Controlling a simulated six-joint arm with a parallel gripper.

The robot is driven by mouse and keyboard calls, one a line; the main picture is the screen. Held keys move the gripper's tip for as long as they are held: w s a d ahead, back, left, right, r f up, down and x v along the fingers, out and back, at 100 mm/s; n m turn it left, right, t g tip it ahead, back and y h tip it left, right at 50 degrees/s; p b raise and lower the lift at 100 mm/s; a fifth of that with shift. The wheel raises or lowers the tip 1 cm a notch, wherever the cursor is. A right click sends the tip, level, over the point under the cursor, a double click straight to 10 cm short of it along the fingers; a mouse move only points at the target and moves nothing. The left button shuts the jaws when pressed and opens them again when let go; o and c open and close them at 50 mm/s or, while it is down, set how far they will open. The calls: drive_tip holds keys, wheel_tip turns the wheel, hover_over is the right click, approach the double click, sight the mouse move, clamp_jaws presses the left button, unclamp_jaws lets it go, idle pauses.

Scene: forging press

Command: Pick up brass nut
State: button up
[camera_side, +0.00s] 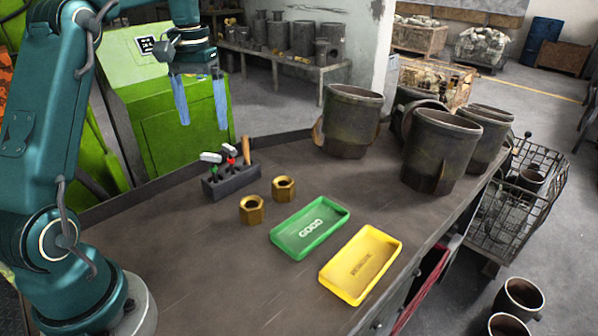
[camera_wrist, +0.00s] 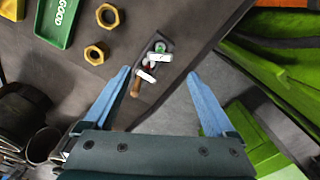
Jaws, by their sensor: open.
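Two brass nuts lie on the workbench. The nearer nut (camera_side: 251,209) and the farther nut (camera_side: 284,188) sit close together, left of the green tray in the side view. Both nuts also show in the wrist view, one at the upper left (camera_wrist: 108,15) and one below it (camera_wrist: 96,53). My gripper (camera_side: 202,102) is open and empty, well above the bench and to the left of the nuts in the side view. Its two blue fingers are spread wide in the wrist view (camera_wrist: 164,73).
A dark tool holder (camera_side: 232,183) with several upright tools stands beside the nuts. A green tray (camera_side: 300,251) marked GOOD and a yellow tray (camera_side: 349,289) lie to the right. Large dark metal pots (camera_side: 440,150) crowd the bench's far right. Bare bench lies left of the nuts.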

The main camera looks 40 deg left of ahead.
drive_tip(key=shift+r, duration=2.3)
drive_tip(key=n+t+y, duration=0.1)
drive_tip(key=t+y, duration=0.1)
hover_over(252, 205)
drive_tip(key=a, duration=0.2)
drive_tip(key=s+d+t, duration=0.2)
drive_tip(key=s+d, duration=0.1)
drive_tip(key=d, duration=0.2)
drive_tip(key=shift+g+y, duration=0.3)
drive_tip(key=shift+y, duration=0.1)
drive_tip(key=f, duration=1.6)
drive_tip(key=shift+w+a, duration=0.25)
drive_tip(key=shift+a, duration=0.05)
drive_tip(key=shift+x, duration=2.7)
clamp_jaws()
